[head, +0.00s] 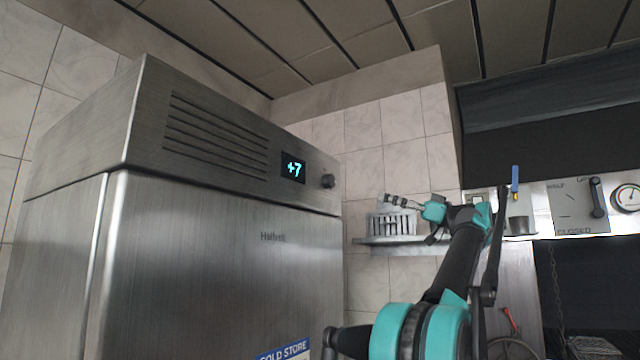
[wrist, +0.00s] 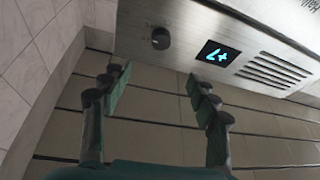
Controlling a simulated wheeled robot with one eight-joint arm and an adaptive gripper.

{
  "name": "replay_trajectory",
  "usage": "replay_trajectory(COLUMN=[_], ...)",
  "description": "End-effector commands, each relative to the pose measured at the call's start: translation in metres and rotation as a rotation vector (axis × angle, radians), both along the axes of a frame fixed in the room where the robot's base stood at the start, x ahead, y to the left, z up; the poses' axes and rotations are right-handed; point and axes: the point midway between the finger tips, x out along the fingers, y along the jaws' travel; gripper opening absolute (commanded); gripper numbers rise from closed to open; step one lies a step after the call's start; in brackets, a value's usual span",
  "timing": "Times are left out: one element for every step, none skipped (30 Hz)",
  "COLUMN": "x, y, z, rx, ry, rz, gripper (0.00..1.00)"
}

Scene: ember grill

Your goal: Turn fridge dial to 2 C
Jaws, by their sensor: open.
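The fridge (head: 215,260) is a tall brushed-steel cabinet at the left of the head view. Its lit display (head: 293,168) reads +7, and the small dark dial (head: 327,181) sits just right of it. In the wrist view the picture is turned over: the dial (wrist: 161,38) is at upper middle, left of the display (wrist: 217,54). My gripper (head: 391,200) is right of the dial in the head view, apart from it. In the wrist view my gripper (wrist: 158,80) has its two fingers spread and empty, with the dial beyond the tips.
A wall shelf (head: 395,241) with a white slotted basket (head: 392,224) stands behind my gripper. At the right are a lever plate (head: 578,207) and a round gauge (head: 627,198). A vent grille (head: 215,137) is on the fridge top panel. Open air lies between gripper and dial.

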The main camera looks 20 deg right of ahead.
Motion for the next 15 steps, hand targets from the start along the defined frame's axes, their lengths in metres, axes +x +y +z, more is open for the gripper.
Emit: replay_trajectory(x=[-0.001, -0.001, 0.001, 0.003, 0.005, 0.009, 0.012, 0.015, 0.020, 0.024, 0.028, 0.033, 0.037, 0.041, 0.046], y=[-0.001, -0.001, 0.001, 0.003, 0.005, 0.009, 0.012, 0.016, 0.021, 0.024, 0.029, 0.034, 0.038, 0.042, 0.047], z=[-0.001, -0.001, 0.000, 0.001, 0.003, 0.005, 0.007, 0.009, 0.012, 0.014, 0.016, 0.019, 0.022, 0.024, 0.027], rx=[-0.008, -0.012, -0.014, -0.014, -0.014, -0.013, -0.013, -0.012, -0.013, -0.012, -0.012, -0.012, -0.012, -0.012, -0.012], ry=[-0.012, -0.017, -0.020, -0.020, -0.020, -0.019, -0.018, -0.018, -0.017, -0.016, -0.017, -0.016, -0.017, -0.017, -0.016], rz=[-0.002, -0.003, -0.003, -0.003, -0.003, -0.003, -0.002, 0.000, -0.002, -0.001, 0.000, -0.001, 0.000, 0.000, -0.001], gripper=[0.60, 0.60, 0.60, 0.60, 0.60, 0.60, 0.60, 0.60, 0.60, 0.60, 0.60, 0.60, 0.60, 0.60, 0.60])
